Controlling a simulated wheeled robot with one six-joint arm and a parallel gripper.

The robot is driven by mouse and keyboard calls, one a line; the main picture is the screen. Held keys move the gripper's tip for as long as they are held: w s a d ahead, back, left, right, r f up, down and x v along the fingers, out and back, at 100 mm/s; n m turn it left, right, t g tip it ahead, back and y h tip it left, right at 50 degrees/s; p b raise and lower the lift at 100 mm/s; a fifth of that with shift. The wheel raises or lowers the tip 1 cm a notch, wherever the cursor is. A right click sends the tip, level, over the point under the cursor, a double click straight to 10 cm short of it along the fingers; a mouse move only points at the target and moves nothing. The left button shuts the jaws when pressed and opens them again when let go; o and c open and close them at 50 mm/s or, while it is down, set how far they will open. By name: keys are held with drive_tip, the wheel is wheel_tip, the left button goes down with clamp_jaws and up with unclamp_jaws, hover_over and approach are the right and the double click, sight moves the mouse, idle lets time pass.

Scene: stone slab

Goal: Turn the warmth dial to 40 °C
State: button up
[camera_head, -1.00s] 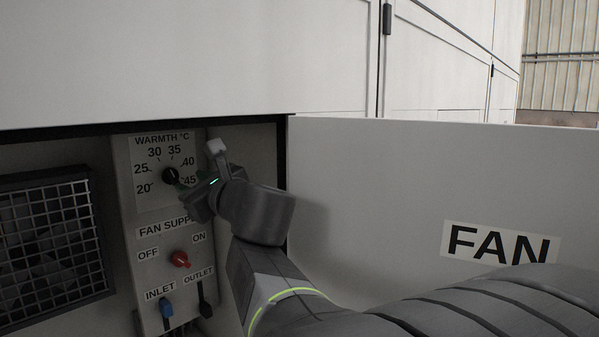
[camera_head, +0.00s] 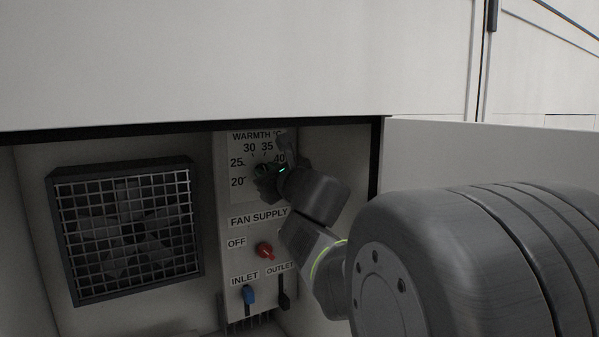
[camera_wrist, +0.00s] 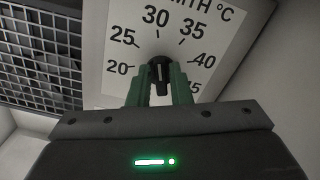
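The warmth dial (camera_wrist: 159,71) is a small black knob with a white pointer mark. In the wrist view the mark stands about upright, near the 30 tick. The printed scale (camera_wrist: 122,36) runs 20, 25, 30, 35, 40, 45; the 40 (camera_wrist: 204,59) is up and right of the dial, and the 45 is partly cut off by my gripper. My gripper (camera_wrist: 160,80) has its two green fingers close against the left and right sides of the dial, with no clear gap showing. In the head view my gripper (camera_head: 268,178) hides most of the dial and the 45.
Below are the red fan supply switch (camera_head: 265,250), the blue inlet lever (camera_head: 249,294) and the black outlet lever (camera_head: 284,291). A caged fan (camera_head: 125,230) is at left. The open door (camera_head: 440,150) stands at right, behind my arm.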

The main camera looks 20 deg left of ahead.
clamp_jaws()
drive_tip(key=shift+m, duration=0.4)
drive_tip(key=shift+w+d+f+m+p, duration=0.15)
drive_tip(key=shift+m+p, duration=0.15)
drive_tip(key=shift+m, duration=2.55)
drive_tip(key=shift+w+d+f+m+p, duration=0.1)
drive_tip(key=shift+w+m+p, duration=0.15)
drive_tip(key=shift+m, duration=2.55)
drive_tip(key=shift+w+d+f+m+p, duration=0.15)
drive_tip(key=shift+m+p, duration=0.15)
drive_tip(key=shift+m, duration=2.55)
drive_tip(key=shift+o, duration=2.2)
unclamp_jaws()
drive_tip(key=shift+s+r, duration=0.1)
